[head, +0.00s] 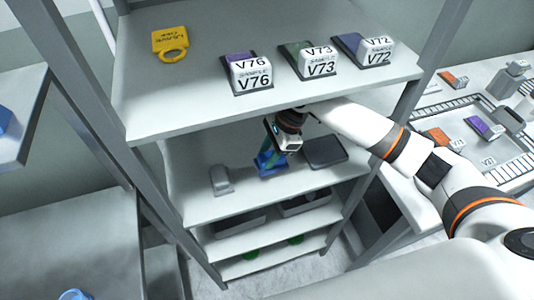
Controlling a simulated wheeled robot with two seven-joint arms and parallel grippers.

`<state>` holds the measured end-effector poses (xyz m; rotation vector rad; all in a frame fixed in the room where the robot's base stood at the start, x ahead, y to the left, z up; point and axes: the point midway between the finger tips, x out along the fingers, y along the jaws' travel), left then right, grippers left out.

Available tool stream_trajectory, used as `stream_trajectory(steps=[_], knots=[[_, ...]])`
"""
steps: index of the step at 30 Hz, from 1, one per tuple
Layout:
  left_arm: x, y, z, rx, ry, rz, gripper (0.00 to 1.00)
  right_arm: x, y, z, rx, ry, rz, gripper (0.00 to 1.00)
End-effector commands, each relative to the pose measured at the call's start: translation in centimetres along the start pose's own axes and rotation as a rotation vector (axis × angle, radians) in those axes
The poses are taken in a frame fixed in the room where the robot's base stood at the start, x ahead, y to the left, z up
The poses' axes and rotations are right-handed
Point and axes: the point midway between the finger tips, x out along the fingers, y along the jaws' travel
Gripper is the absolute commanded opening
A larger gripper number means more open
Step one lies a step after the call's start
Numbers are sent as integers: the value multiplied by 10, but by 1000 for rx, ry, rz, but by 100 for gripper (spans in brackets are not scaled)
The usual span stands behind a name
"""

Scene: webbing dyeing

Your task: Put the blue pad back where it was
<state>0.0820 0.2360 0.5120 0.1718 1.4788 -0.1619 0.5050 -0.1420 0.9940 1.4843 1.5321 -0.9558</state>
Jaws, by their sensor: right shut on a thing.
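My right gripper (271,150) reaches in from the right under the top shelf and points down. It is shut on the blue pad (271,165), which is at the middle shelf (200,205). The gripper hides part of the pad, and I cannot tell whether the pad touches the shelf. A grey block (221,181) stands to its left and a dark flat pad (325,152) lies to its right. My left gripper is not in view.
The top shelf (180,90) overhangs the gripper; it holds a yellow tag (170,43) and white blocks labelled V76 (251,75), V73 (319,63) and V72 (377,51) on coloured pads. Grey bins (305,203) sit below. A rack post (425,60) stands close to my right arm.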

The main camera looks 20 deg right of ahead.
Motion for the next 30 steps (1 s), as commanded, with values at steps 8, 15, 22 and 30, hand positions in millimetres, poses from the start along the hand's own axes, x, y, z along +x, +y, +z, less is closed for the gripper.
stream_trajectory(steps=[8,15,22,30], knots=[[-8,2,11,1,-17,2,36,10,14,4,1,-1,-3,7],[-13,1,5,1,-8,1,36,32,14,15,0,-1,0,7],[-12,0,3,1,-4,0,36,32,14,15,-1,0,0,7],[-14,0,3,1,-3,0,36,35,14,16,-1,0,0,57]])
